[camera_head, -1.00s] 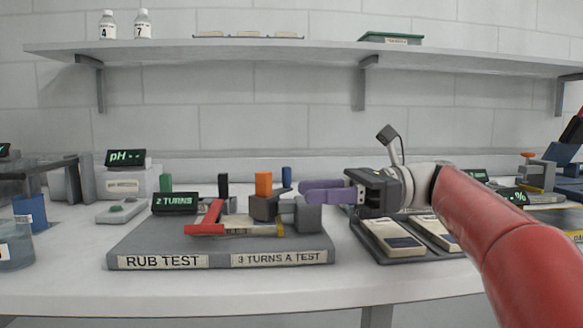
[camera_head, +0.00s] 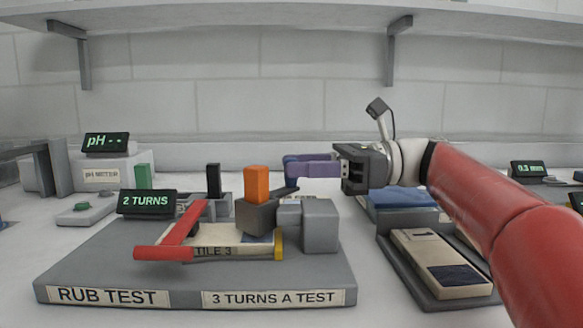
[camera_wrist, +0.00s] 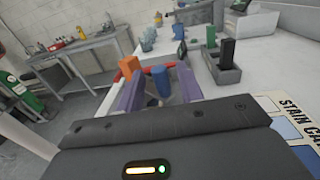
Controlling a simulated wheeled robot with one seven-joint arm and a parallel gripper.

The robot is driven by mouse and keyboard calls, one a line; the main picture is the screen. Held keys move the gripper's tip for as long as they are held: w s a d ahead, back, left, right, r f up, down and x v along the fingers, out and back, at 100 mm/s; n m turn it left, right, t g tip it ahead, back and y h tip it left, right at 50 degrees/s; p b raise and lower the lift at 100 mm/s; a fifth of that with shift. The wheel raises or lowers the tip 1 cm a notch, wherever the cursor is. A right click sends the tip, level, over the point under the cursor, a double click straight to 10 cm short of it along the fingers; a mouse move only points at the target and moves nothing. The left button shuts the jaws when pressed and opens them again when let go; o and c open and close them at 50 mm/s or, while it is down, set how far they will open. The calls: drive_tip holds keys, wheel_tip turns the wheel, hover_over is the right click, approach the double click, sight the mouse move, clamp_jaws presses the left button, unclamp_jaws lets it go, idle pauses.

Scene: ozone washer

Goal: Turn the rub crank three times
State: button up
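The rub test stand (camera_head: 80,262) has a grey base with a display (camera_head: 147,202) reading "2 TURNS". A dark crank arm (camera_head: 286,192) reaches back and right from beside the orange block (camera_head: 256,184). A blue upright knob (camera_wrist: 161,82) shows in the wrist view, apparently the crank's handle. My gripper (camera_head: 292,167) is behind the stand's right part, its purple fingers pointing left. In the wrist view its fingers (camera_wrist: 157,90) stand apart on either side of the knob, with gaps showing. In the head view the fingers hide the knob.
A red L-shaped bar (camera_head: 165,252) and a tile (camera_head: 217,251) lie on the stand. A grey block (camera_head: 320,225) stands at its right. A tray (camera_head: 390,245) with flat boxes is to the right. A shelf (camera_head: 240,20) runs above.

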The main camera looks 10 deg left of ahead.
drive_tip(key=shift+x, duration=1)
drive_tip(key=shift+c, duration=0.5)
clamp_jaws()
